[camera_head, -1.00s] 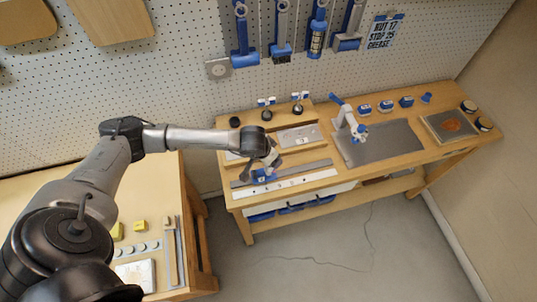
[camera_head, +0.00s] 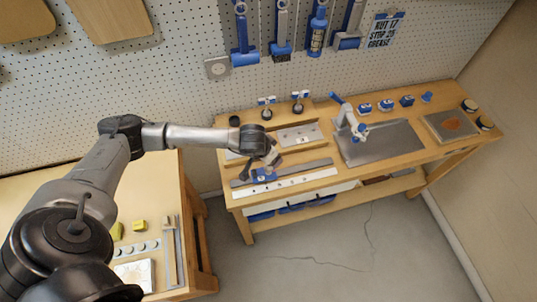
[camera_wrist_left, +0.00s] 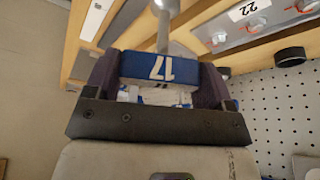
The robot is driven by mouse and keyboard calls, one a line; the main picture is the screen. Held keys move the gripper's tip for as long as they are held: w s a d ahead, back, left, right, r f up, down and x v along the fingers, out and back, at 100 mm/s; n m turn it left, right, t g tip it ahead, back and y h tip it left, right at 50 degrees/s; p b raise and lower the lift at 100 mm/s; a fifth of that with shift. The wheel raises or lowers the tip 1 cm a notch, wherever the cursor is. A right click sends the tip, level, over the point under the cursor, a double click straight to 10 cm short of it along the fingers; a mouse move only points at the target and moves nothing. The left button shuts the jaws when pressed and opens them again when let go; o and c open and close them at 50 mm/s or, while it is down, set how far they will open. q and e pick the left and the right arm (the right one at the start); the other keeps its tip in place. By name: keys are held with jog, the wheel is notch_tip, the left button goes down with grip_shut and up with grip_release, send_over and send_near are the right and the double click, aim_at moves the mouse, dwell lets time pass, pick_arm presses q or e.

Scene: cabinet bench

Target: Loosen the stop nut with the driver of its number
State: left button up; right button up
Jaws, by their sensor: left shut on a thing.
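My left gripper (camera_head: 270,167) is over the front left of the bench. In the left wrist view it (camera_wrist_left: 160,82) is shut on a blue driver (camera_wrist_left: 158,68) marked 17, whose metal shaft points away from the gripper. A plate (camera_wrist_left: 245,32) with a label reading 22 and metal fittings is beyond it. In the head view a grey plate with small fittings (camera_head: 300,135) lies on the wooden stand behind the gripper. I cannot tell which fitting is the stop nut. A wall sign (camera_head: 386,30) seems to read nut 17, stop 25, grease. My right gripper is out of view.
A white numbered strip (camera_head: 290,186) lies along the bench front. A small white and blue arm-like fixture (camera_head: 350,120) stands on a dark mat (camera_head: 385,142). Several blue items line the bench back. A side table (camera_head: 80,190) is at the left.

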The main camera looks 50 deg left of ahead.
pick_arm(q)
jog(key=shift+b, duration=0.3)
dwell(0.8)
jog(key=shift+f, duration=0.25)
dwell(0.4)
jog(key=shift+f+b, duration=0.6)
jog(key=shift+b, duration=0.2)
jog(key=shift+f+b, duration=0.4)
dwell(0.4)
jog(key=shift+n, duration=0.3)
jog(key=shift+n+y+b, duration=0.45)
jog(key=shift+n+y, duration=0.05)
jog(key=shift+n, duration=0.6)
jog(key=shift+n+y, duration=0.5)
jog(key=shift+n, duration=0.9)
